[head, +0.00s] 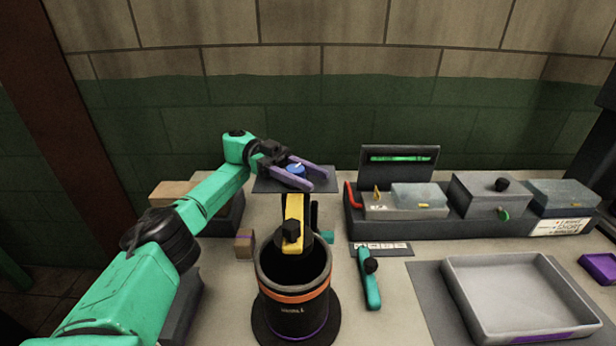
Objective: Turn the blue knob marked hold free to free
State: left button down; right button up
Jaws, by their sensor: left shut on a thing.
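The blue knob (295,168) sits on a dark plate (262,184) at the back of the table, left of centre. Its top shows with a light pointer mark; its lettering is too small to read. My left gripper (311,177) reaches in from the left, with its two purple fingers on either side of the knob, shut on it. The fingers hide part of the knob and plate. My right gripper is not in view.
A dark cylinder with an orange band (293,290) and a yellow handle stands in front. A grey tray (455,290) lies front right.

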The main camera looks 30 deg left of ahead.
pick_arm(q)
jog(key=shift+c, duration=1.7)
grip_release()
notch_tip(320, 180, up, 20)
jog(key=p, duration=0.4)
jog(key=shift+w, duration=0.1)
